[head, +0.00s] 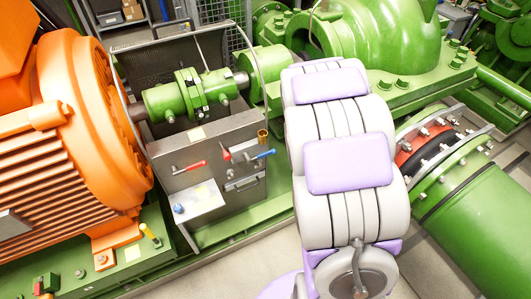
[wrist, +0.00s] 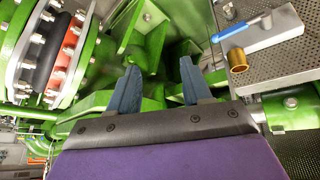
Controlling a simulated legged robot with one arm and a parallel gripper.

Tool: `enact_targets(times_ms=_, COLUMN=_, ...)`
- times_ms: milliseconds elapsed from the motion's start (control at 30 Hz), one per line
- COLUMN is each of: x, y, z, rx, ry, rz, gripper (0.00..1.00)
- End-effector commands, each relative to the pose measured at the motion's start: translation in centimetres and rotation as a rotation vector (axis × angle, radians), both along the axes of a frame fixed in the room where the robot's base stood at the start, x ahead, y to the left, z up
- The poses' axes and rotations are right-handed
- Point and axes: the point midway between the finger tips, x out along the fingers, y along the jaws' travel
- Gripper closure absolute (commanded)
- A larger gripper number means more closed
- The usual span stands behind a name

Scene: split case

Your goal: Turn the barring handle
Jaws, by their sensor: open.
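A grey metal case (head: 228,188) stands under the green shaft coupling in the head view. On it are a red-handled tool (head: 190,167), a second, smaller red handle (head: 225,153) and a blue-handled tool (head: 263,155). I cannot tell which, if any, is the barring handle. The blue-handled tool shows at the top right of the wrist view (wrist: 241,27), beside a brass cylinder (wrist: 238,61). My gripper (wrist: 157,68) is open and empty, its two blue-grey fingers left of these and apart from them. In the head view my arm hides the gripper.
A large orange motor (head: 85,130) stands left of the case. The green coupling (head: 190,95) sits above it. A green pump casing (head: 375,35) is behind my arm, and a large green pipe with a red-banded joint (head: 415,150) lies right. Green brackets (wrist: 145,35) lie beyond my fingers.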

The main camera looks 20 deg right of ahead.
Motion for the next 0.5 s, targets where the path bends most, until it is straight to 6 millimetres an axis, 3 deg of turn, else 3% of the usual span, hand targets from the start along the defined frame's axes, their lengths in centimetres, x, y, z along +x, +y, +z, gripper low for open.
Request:
enact_targets(times_ms=33, x=0.8, y=-1.0, z=-1.7, rx=0.008, ry=-0.025, rz=-0.011, gripper=0.51)
enact_targets(times_ms=200, x=3.8, y=-3.1, z=-6.2, rx=0.055, ry=-0.162, rz=-0.024, gripper=0.51)
enact_targets(times_ms=500, x=6.3, y=-4.0, z=-14.5, rx=0.27, ry=-0.422, rz=-0.057, gripper=0.51)
